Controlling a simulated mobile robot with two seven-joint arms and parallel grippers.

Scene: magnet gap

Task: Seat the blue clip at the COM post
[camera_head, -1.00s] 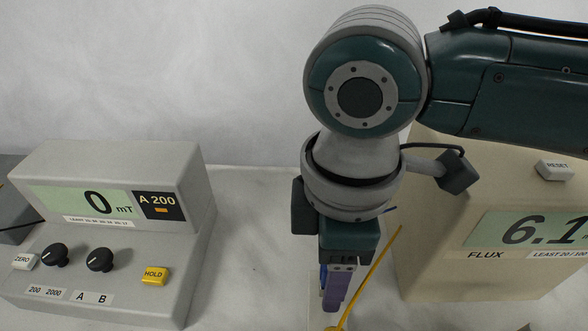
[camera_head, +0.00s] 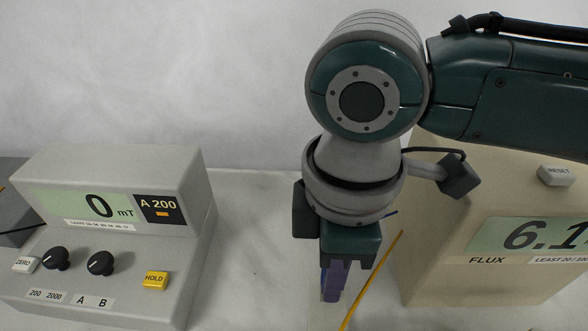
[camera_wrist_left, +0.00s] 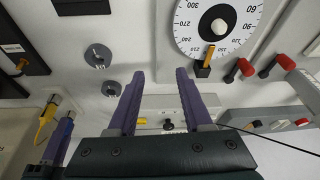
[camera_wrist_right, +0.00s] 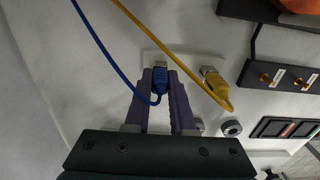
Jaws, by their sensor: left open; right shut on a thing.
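The blue clip (camera_wrist_right: 160,78) is between the purple fingertips of my right gripper (camera_wrist_right: 161,84), which is shut on it. A small metal piece shows just past its tip, over a pale plate (camera_wrist_right: 188,63); I cannot tell whether the clip touches a post or is seated. No COM label is readable. In the head view my right gripper (camera_head: 333,285) points down and mostly hides the clip. The left wrist view shows the blue clip (camera_wrist_left: 69,125) at the lower left. My left gripper (camera_wrist_left: 161,105) is open and empty, above a panel.
A yellow clip (camera_wrist_right: 214,82) with a yellow lead sits close right of the blue clip. A grey meter (camera_head: 110,215) stands left and a beige flux box (camera_head: 450,270) right. The left wrist view shows a round dial (camera_wrist_left: 218,25) and red-capped plugs (camera_wrist_left: 245,66).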

